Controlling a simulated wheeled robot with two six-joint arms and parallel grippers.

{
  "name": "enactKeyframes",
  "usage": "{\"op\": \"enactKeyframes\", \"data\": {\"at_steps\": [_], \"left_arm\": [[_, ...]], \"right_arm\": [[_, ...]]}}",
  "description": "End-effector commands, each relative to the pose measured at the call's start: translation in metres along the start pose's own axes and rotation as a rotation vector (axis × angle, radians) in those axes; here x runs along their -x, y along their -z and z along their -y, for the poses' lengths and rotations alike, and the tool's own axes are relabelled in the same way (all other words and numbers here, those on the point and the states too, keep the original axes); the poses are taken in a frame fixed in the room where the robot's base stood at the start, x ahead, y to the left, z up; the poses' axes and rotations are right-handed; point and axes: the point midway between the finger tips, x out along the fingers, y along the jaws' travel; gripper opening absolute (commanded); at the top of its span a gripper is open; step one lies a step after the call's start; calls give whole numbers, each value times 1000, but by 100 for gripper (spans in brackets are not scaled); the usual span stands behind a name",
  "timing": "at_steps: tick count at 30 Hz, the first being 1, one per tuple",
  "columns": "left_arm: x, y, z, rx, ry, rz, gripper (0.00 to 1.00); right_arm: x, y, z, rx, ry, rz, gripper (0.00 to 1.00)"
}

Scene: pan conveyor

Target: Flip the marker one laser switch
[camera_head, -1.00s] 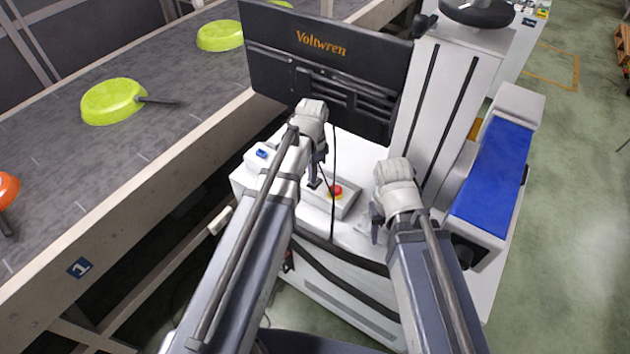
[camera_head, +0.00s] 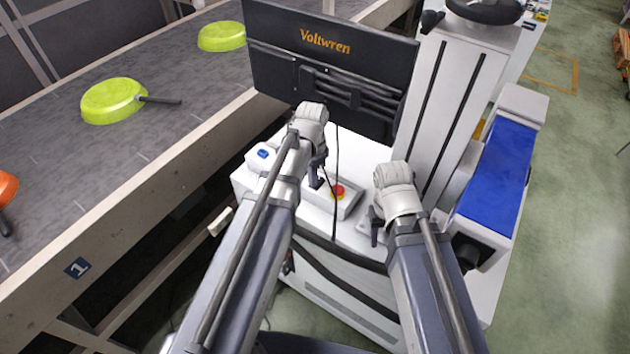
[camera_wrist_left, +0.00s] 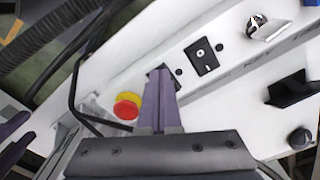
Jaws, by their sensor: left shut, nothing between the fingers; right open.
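The marker machine is the white cabinet (camera_head: 345,285) with the Voltwren monitor (camera_head: 325,70). A control box on its top carries a red stop button with a yellow ring (camera_head: 338,190), also in the left wrist view (camera_wrist_left: 127,107). A black switch plate with a white mark (camera_wrist_left: 202,57) lies right of my left fingertips; I cannot read its label. My left gripper (camera_head: 317,182) is shut and empty, its fingers (camera_wrist_left: 160,72) pointing at a small dark part beside the stop button. Contact cannot be told. My right gripper (camera_head: 376,228) is open over the cabinet top, mostly hidden by its wrist.
A conveyor (camera_head: 190,95) on the left carries green pans (camera_head: 113,101) and an orange one (camera_head: 6,188). A blue-topped unit (camera_head: 500,175) and a white column (camera_head: 450,95) stand right of my arms. A black cable hangs close to my left gripper. Green floor lies open at right.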

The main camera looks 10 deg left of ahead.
Motion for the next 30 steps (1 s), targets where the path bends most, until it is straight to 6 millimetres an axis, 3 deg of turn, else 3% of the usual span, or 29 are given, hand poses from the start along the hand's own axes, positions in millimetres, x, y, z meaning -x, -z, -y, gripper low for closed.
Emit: {"op": "enactKeyframes", "data": {"at_steps": [5, 30], "left_arm": [[4, 0, 0, 0, 0, 0, 0], [70, 0, 0, 0, 0, 0, 0]], "right_arm": [[4, 0, -2, -5, 0, 0, 50], [69, -4, -7, -2, 0, 0, 50]]}}
